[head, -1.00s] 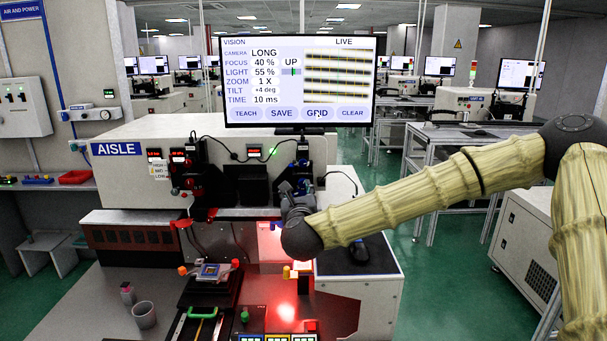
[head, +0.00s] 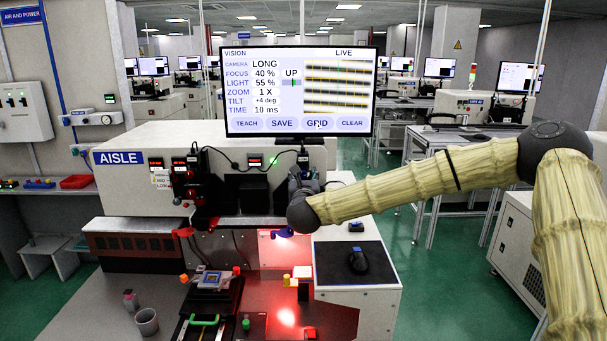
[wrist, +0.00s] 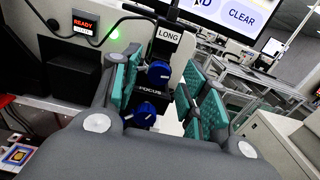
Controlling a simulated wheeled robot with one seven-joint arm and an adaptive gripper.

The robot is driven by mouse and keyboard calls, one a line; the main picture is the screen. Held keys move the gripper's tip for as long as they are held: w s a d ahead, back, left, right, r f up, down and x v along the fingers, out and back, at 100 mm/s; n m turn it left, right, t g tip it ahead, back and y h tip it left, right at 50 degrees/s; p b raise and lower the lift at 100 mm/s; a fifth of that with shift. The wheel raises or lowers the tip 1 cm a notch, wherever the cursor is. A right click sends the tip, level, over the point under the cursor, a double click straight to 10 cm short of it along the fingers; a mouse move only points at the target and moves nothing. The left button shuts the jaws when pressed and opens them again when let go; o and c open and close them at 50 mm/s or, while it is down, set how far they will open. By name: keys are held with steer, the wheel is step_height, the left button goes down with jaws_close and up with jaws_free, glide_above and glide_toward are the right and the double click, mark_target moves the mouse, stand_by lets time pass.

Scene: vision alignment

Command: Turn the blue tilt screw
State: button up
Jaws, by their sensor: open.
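Two blue knobs show in the wrist view, an upper one (wrist: 158,72) and a lower one (wrist: 145,112), with a FOCUS label between them and a LONG label above. No tilt label is readable, so I cannot tell whether either is the tilt screw. My gripper (wrist: 160,92) is open, its teal pads on either side of the knobs in the picture; contact cannot be judged. In the head view my gripper (head: 304,184) covers the knobs' area. A blue part (head: 283,232) sticks out below it by the red-lit opening. The monitor (head: 298,92) reads TILT +4 deg.
A camera unit with red parts (head: 190,185) stands left of my gripper on the AISLE machine (head: 130,140). A black cable loops close above. A mouse (head: 358,262) lies on a dark pad at right. A fixture (head: 210,280) and cup (head: 146,322) are lower left.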

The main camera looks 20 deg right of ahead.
steer(key=shift+w+d, duration=0.1)
steer(key=shift+w, duration=0.2)
steer(key=shift+c, duration=0.3)
jaws_close()
